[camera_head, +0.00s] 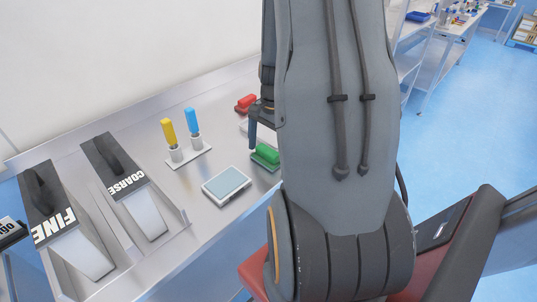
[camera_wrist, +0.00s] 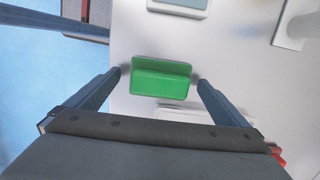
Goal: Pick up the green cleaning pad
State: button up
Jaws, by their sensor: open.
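The green cleaning pad (camera_head: 265,157) lies on the metal bench, partly hidden by my arm in the head view. In the wrist view the green pad (camera_wrist: 161,77) shows whole, a rounded block with a raised grip ridge. My gripper (camera_wrist: 160,77) is open, with one finger on either side of the pad. The fingertips look close to its left and right ends; I cannot tell whether they touch it. In the head view only part of my gripper (camera_head: 254,132) shows, at the left edge of my arm.
A red pad (camera_head: 245,103) lies behind the green one. A grey-topped white tray (camera_head: 227,186) lies in front of it. A stand with yellow (camera_head: 168,132) and blue-handled tools (camera_head: 192,122) is to the left. COARSE (camera_head: 127,183) and FINE (camera_head: 59,222) chutes stand further left.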

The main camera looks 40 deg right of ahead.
aim_at(268, 150)
jog(key=shift+f, duration=0.2)
jog(key=c, duration=1.3)
jog(key=shift+r, duration=0.15)
notch_tip(268, 150, up, 10)
jog(key=shift+f+b, duration=0.1)
jog(key=shift+b, duration=1.05)
